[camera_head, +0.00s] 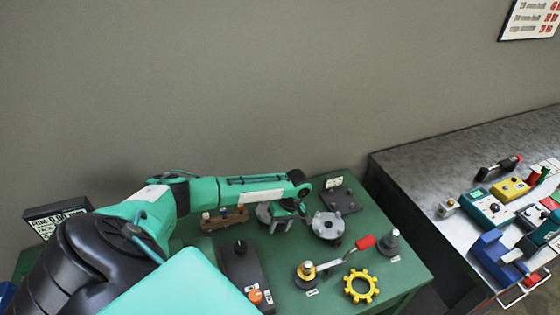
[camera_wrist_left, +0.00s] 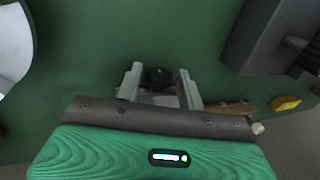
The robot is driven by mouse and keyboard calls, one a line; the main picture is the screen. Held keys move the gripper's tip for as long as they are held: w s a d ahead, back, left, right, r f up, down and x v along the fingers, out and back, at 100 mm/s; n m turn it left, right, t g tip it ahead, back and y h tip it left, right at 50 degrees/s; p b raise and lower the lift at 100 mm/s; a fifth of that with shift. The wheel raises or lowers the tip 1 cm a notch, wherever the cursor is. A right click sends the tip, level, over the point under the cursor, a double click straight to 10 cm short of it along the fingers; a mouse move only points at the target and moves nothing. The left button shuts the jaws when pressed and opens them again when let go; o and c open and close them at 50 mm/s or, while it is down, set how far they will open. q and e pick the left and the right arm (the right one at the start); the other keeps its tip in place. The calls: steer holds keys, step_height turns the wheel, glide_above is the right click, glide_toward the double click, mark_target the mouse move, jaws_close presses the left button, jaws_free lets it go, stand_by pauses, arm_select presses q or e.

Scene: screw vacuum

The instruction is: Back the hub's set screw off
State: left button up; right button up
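A grey round hub-like part (camera_head: 327,226) with holes stands on the green table, just right of my left gripper in the head view. My left gripper (camera_head: 287,221) points down over the table, and its arm partly hides another grey part (camera_head: 264,213). In the left wrist view the two fingers (camera_wrist_left: 160,82) are apart, with a small dark round piece (camera_wrist_left: 158,77) between them and a pale grey surface partly below it. A narrow gap seems to show beside the dark piece. I cannot make out the set screw. My right gripper is not in view.
A cluttered grey bench (camera_head: 432,165) is at the right.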

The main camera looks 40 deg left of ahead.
arm_select(q)
steer(key=shift+c, duration=0.2)
steer(key=c, duration=0.7)
steer(key=shift+s+r+t+p, duration=0.15)
steer(key=shift+t+p, duration=0.15)
steer(key=shift+p, duration=0.3)
steer(key=t+h+p, duration=0.1)
steer(key=p, duration=0.1)
steer(key=t+p, duration=0.2)
steer(key=shift+s+a+h, duration=0.15)
steer(key=shift+s+h, duration=0.1)
steer(key=shift+h, duration=0.15)
steer(key=shift+s+a+t+h+p, duration=0.1)
steer(key=shift+t+h+p, duration=0.55)
steer(key=shift+t, duration=0.75)
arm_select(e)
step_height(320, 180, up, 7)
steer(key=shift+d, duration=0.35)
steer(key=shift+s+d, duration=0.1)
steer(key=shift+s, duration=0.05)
arm_select(q)
steer(key=o, duration=0.7)
